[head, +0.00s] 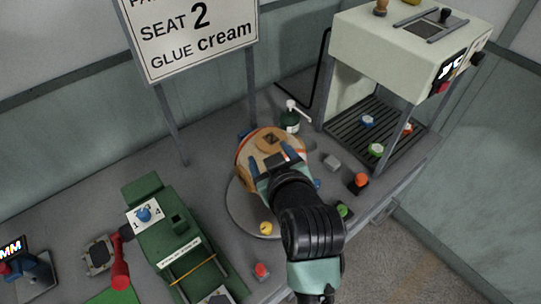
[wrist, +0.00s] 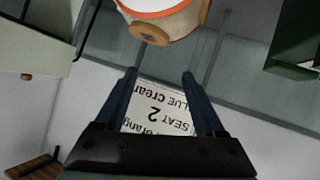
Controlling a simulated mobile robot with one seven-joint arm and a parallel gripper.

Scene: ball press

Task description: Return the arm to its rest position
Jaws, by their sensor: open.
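My gripper (head: 276,160) is open in the head view, its two blue fingers spread in front of or over the near side of the cream and orange ball (head: 246,153). In the wrist view the fingers (wrist: 159,74) stand apart with nothing between them except the sign far behind. The ball (wrist: 165,24) shows at the top of the wrist view, beyond the fingertips and apart from them. The ball bears a tan disc (head: 271,140) marked 2. My arm hides part of the ball and of the round grey plate (head: 239,212) under it.
A sign (head: 190,35) reads SEAT 2, GLUE cream. A cream-coloured machine (head: 400,60) with a slatted tray stands back right. A green press-like fixture (head: 178,245) is left of the plate. A pump bottle (head: 290,121) stands behind. Small coloured knobs and a red button (head: 262,270) are near my arm.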

